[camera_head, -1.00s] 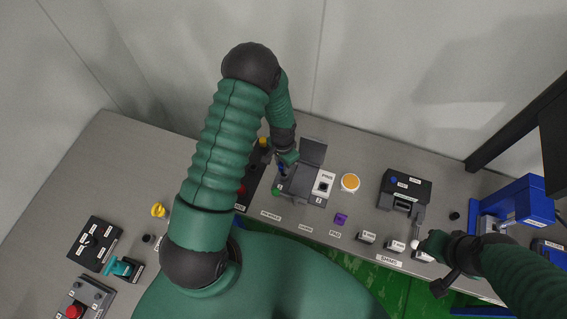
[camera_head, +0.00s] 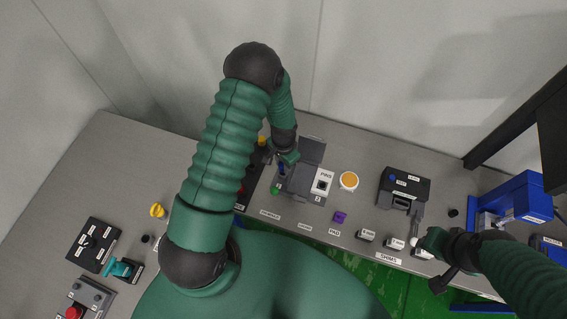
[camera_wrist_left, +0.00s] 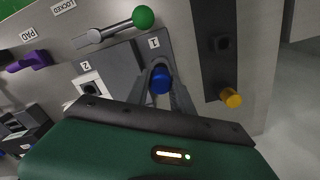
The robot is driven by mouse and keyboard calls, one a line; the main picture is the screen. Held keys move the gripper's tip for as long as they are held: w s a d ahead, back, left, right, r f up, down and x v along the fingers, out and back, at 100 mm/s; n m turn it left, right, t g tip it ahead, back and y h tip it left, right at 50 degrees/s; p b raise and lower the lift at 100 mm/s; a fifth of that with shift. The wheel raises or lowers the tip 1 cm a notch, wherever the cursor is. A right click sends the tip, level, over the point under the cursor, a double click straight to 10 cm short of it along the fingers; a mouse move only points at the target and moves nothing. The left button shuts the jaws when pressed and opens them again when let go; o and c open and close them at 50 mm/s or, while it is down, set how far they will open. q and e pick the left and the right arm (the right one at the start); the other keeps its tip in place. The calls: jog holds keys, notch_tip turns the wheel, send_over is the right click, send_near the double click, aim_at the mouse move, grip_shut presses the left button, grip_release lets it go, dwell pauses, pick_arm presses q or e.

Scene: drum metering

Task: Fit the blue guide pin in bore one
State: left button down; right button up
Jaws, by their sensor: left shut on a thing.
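The blue guide pin (camera_wrist_left: 160,79) stands between the two grey fingers of my left gripper (camera_wrist_left: 166,90) in the left wrist view. My left gripper (camera_head: 284,168) is shut on the pin over the grey fixture (camera_wrist_left: 119,68), beside the label 1. The pin's lower end and bore one are hidden by the fingers, so I cannot tell how deep the pin sits. A white plate with a square dark hole (camera_wrist_left: 88,86) is by the label 2. My right gripper (camera_head: 428,243) is beside a small white block at the right; its jaws are unclear.
A green-knobbed lever (camera_wrist_left: 142,17) lies beside the fixture, by the LOCKED label. A yellow knob (camera_wrist_left: 231,97) is on a dark strip at the other side. An orange disc (camera_head: 348,181) and a purple part (camera_head: 340,217) are to the right of the fixture.

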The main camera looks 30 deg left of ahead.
pick_arm(q)
jog(key=shift+f, duration=0.2)
jog(key=shift+f+b, duration=0.3)
jog(key=shift+b, duration=0.1)
jog(key=shift+d+f, duration=0.1)
jog(key=shift+f, duration=0.1)
jog(key=shift+f+b, duration=0.95)
jog(key=c, duration=1)
grip_release()
jog(key=shift+c, duration=0.2)
notch_tip(320, 180, up, 17)
jog(key=b, duration=0.3)
